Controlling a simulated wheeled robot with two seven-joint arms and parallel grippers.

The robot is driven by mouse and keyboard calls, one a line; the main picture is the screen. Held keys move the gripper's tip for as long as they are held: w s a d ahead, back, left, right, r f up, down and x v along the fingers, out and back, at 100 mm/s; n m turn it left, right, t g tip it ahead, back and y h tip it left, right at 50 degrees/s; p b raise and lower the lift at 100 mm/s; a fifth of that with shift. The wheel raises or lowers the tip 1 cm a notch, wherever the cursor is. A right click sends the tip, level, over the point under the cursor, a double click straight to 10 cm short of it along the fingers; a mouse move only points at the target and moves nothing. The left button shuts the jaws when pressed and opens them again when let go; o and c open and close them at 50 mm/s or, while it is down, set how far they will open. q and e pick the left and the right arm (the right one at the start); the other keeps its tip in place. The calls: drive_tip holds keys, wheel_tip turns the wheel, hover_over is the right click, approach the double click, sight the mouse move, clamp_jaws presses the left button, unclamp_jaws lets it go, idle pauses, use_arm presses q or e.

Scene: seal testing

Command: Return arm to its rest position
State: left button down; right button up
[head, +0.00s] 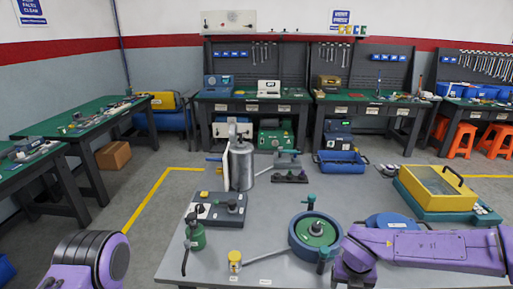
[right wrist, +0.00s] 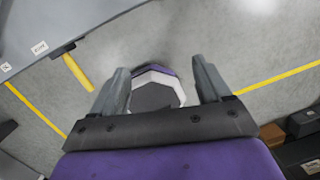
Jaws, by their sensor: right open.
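My right arm (head: 425,250) reaches in from the right edge of the head view, over the front right of the grey worktable (head: 275,215). In the right wrist view my right gripper (right wrist: 162,78) has its two grey fingers wide apart.
On the worktable stand a green wheel fixture (head: 316,232), a metal cylinder (head: 240,165), a dark panel box (head: 217,209), a small green bottle (head: 196,236) and a yellow-lidded tank (head: 437,187). Green-topped benches line the back and left.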

drive_tip(key=s+d+f+n+t+h+b, duration=0.1)
drive_tip(key=s+f+n+t+b, duration=0.1)
drive_tip(key=s+f+n, duration=0.55)
drive_tip(key=s+f+n+t+h+b, duration=0.15)
drive_tip(key=s+f+n, duration=0.25)
drive_tip(key=f+n, duration=0.7)
drive_tip(key=s+d+f+n+g+b, duration=0.1)
drive_tip(key=s+d+f+n+b, duration=0.1)
drive_tip(key=s+n, duration=0.5)
drive_tip(key=s+d+f+n+b, duration=0.2)
drive_tip(key=s+f+n, duration=0.2)
drive_tip(key=s, duration=0.5)
drive_tip(key=n, duration=0.2)
drive_tip(key=shift+d+f+n+g, duration=0.25)
drive_tip(key=shift+f+n+g, duration=0.1)
drive_tip(key=shift+f, duration=0.05)
